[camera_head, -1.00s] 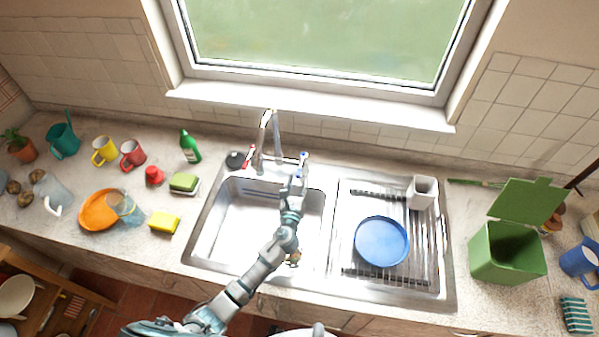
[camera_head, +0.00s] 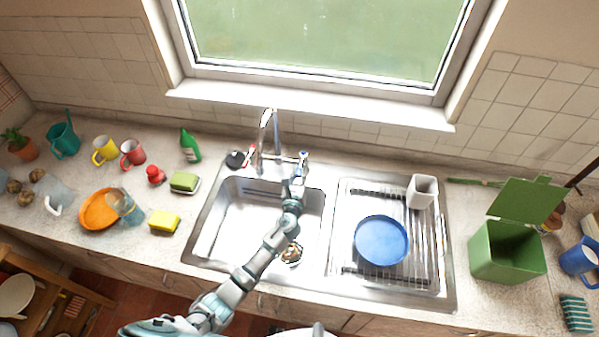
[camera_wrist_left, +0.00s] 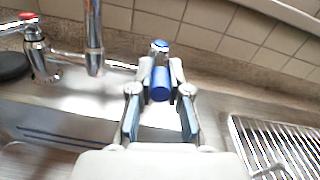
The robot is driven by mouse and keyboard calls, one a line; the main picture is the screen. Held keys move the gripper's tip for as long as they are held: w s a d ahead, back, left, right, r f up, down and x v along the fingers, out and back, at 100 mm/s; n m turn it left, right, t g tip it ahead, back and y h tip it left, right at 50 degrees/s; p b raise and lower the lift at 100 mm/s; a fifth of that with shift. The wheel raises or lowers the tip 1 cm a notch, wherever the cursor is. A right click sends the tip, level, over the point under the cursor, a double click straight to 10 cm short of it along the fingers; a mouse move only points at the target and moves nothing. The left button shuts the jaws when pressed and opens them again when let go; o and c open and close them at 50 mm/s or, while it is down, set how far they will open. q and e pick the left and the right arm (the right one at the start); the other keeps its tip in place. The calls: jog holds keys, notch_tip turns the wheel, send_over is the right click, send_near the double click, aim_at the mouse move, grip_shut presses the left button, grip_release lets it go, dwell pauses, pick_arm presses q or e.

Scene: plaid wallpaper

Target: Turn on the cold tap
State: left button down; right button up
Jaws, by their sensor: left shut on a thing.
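The cold tap (camera_head: 303,155) with its blue mark stands at the right of the chrome spout (camera_head: 275,130), behind the sink. In the left wrist view its blue-capped top (camera_wrist_left: 160,45) shows just beyond a blue cylindrical handle (camera_wrist_left: 160,84). My left gripper (camera_head: 297,172) reaches over the sink basin to the tap. In the left wrist view my left gripper (camera_wrist_left: 160,75) has its fingers on both sides of the blue handle, shut on it. The hot tap (camera_head: 250,153), with a red mark, stands left of the spout. My right gripper is not in view.
The sink basin (camera_head: 225,225) lies under my left arm. A drying rack (camera_head: 420,265) with a blue plate (camera_head: 382,240) and a white cup (camera_head: 422,191) is on the right. A green bottle (camera_head: 190,145) and sponges stand left of the sink.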

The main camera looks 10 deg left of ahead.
pick_arm(q)
jog(key=d+n+y+b, duration=0.1)
jog(key=y, duration=0.1)
jog(key=d+n+g+y+b, duration=0.1)
jog(key=y, duration=0.1)
jog(key=d+n+y+b, duration=0.1)
jog(key=n+y, duration=0.1)
jog(key=shift+w+d, duration=0.2)
jog(key=shift+w, duration=0.1)
jog(key=c, duration=1.1)
grip_release()
jog(key=shift+a, duration=0.1)
jog(key=v, duration=1.2)
jog(key=shift+w+d, duration=0.15)
jog(key=shift+d, duration=0.1)
